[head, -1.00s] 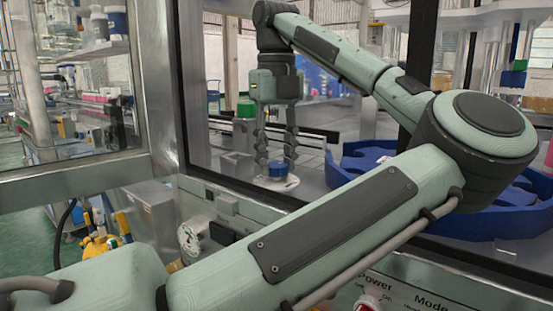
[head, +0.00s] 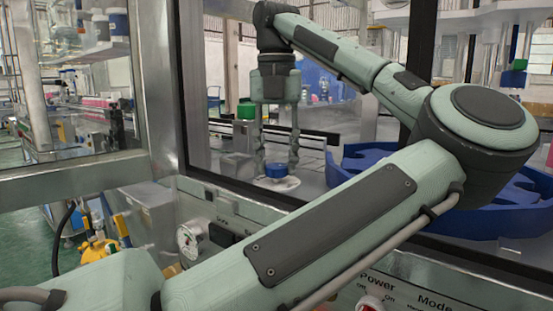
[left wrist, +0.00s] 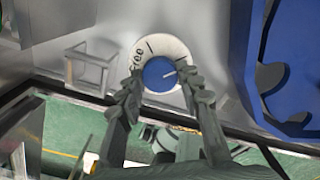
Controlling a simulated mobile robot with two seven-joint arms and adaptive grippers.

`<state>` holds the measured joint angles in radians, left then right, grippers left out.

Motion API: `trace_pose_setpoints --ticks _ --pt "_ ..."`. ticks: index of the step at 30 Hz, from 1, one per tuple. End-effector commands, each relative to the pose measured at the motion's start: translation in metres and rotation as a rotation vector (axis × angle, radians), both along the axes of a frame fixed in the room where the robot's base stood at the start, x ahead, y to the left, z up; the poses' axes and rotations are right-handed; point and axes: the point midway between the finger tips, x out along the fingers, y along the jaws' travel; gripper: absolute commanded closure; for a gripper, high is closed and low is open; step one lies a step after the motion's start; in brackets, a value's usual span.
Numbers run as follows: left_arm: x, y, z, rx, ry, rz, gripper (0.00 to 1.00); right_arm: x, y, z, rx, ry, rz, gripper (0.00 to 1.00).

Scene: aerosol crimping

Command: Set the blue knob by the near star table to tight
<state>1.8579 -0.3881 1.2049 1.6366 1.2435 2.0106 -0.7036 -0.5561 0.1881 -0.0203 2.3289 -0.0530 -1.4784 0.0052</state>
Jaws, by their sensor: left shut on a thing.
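The blue knob (head: 275,170) sits on a white round dial plate (head: 291,183) on the metal deck, left of the blue star table (head: 352,160). My right gripper is not in view.
The star table (left wrist: 238,45) stands close right of the dial. A metal bracket (left wrist: 82,65) stands to the left in the wrist view. A green-topped item (head: 246,110) stands behind.

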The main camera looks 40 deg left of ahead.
Motion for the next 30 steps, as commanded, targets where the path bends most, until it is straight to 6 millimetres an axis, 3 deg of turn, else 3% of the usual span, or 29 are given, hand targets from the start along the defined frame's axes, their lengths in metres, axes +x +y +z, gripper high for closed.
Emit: trace_pose_setpoints --ticks 14,15,19,30 --pt "0.0008 0.0006 0.0013 0.004 -0.003 -0.015 0.94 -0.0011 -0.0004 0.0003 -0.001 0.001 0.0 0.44" --pt "0.0008 0.0006 0.0013 0.004 -0.003 -0.015 0.61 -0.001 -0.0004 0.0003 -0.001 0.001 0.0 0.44" --pt "0.0005 0.0004 0.001 0.003 -0.003 -0.014 0.45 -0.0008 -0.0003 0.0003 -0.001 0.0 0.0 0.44" --pt "0.0004 0.0002 0.005 0.0 -0.002 -0.012 0.44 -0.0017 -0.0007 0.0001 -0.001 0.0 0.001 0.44"
